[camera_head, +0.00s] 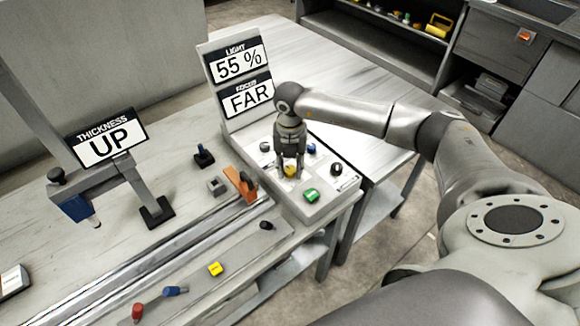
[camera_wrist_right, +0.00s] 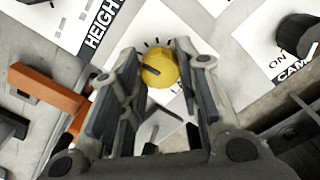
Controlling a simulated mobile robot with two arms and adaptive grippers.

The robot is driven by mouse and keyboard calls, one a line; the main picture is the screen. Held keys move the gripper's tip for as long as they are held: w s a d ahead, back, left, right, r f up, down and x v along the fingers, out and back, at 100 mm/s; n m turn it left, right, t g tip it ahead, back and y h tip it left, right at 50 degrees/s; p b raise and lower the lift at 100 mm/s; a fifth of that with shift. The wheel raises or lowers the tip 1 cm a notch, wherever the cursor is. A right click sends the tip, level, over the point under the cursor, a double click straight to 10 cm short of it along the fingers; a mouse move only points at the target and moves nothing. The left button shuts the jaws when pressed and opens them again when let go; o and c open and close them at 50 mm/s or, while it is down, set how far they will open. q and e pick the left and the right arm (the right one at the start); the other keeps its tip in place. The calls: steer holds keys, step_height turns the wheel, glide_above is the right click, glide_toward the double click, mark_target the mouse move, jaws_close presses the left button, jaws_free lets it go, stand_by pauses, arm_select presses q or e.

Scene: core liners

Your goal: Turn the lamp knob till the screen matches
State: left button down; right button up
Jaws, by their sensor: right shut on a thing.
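The light screen (camera_head: 237,64) reads "LIGHT 55 %" on the upright panel at the back of the control box. The yellow knob (camera_head: 290,171) sits on the top of the control box (camera_head: 318,209). My right gripper (camera_head: 290,176) points down over it and is shut on the yellow knob. In the right wrist view the yellow knob (camera_wrist_right: 159,69) shows between the fingertips, with a dark pointer line and tick marks around it. Its own label is mostly hidden by the fingers. My left gripper is not in view.
The focus screen (camera_head: 247,98) reads "FAR" and the thickness screen (camera_head: 106,138) reads "UP". A green knob (camera_head: 311,195), a blue knob (camera_head: 312,148) and a black knob (camera_head: 336,168) stand close around the gripper.

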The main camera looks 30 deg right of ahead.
mark_target(290, 169)
steer(key=n+b, duration=0.4)
steer(key=n, duration=0.2)
steer(key=shift+f, duration=0.1)
steer(key=n+b, duration=0.2)
steer(key=n, duration=0.3)
steer(key=shift+b, duration=0.3)
steer(key=shift+r, duration=0.2)
steer(key=o, duration=1)
step_height(290, 169, up, 12)
